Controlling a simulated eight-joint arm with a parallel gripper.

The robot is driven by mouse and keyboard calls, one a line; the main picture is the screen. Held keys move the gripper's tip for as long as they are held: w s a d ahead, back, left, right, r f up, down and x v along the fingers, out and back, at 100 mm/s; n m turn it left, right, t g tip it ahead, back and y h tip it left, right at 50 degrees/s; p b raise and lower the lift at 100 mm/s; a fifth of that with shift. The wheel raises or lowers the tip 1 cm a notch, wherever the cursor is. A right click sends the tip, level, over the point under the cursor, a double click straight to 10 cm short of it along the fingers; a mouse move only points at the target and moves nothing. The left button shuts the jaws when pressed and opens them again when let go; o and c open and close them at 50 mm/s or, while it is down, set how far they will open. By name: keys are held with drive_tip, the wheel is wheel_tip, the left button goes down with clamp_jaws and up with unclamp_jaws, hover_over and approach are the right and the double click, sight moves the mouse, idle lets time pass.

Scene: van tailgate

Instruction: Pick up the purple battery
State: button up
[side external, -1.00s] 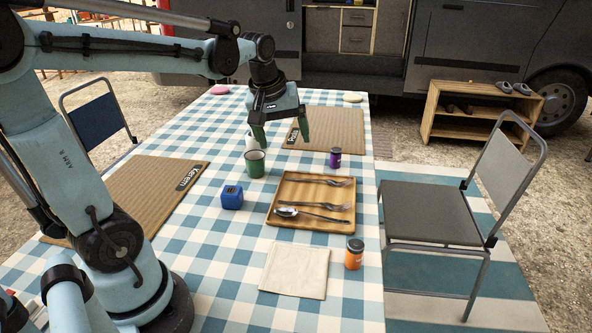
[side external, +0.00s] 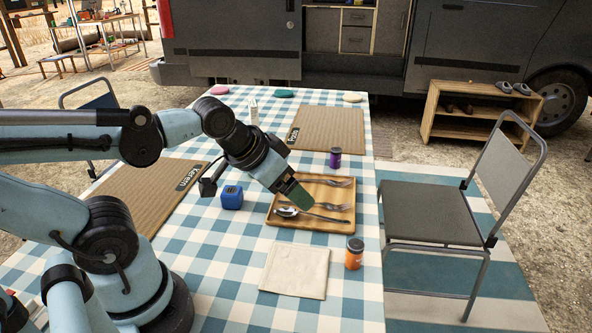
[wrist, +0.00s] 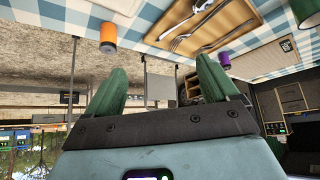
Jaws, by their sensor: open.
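The purple battery (side external: 335,158) is a small upright cylinder with a dark top. It stands on the checked tablecloth by the far right corner of the wooden tray (side external: 275,220). In the wrist view the purple battery (wrist: 224,60) shows beside the right finger, apart from it. My gripper (side external: 300,196) is tilted down over the tray, to the left of and nearer than the battery. In the wrist view my gripper (wrist: 161,68) has its two green fingers spread, with nothing held between them.
An orange cylinder (side external: 354,254) stands near the table's right edge, beside a cloth (side external: 295,270). Two forks and a spoon (side external: 310,214) lie on the tray. A chair (side external: 430,210) stands right of the table.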

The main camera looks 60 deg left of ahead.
idle(0.5)
drive_tip(key=c, duration=0.5)
drive_tip(key=shift+o, duration=0.2)
drive_tip(key=w+a+r+h, duration=0.1)
drive_tip(key=w+a, duration=0.2)
drive_tip(key=w, duration=0.5)
drive_tip(key=m+t+h, duration=0.1)
drive_tip(key=m+t, duration=0.1)
drive_tip(key=t, duration=0.3)
approach(335, 149)
drive_tip(key=shift+x, duration=6.2)
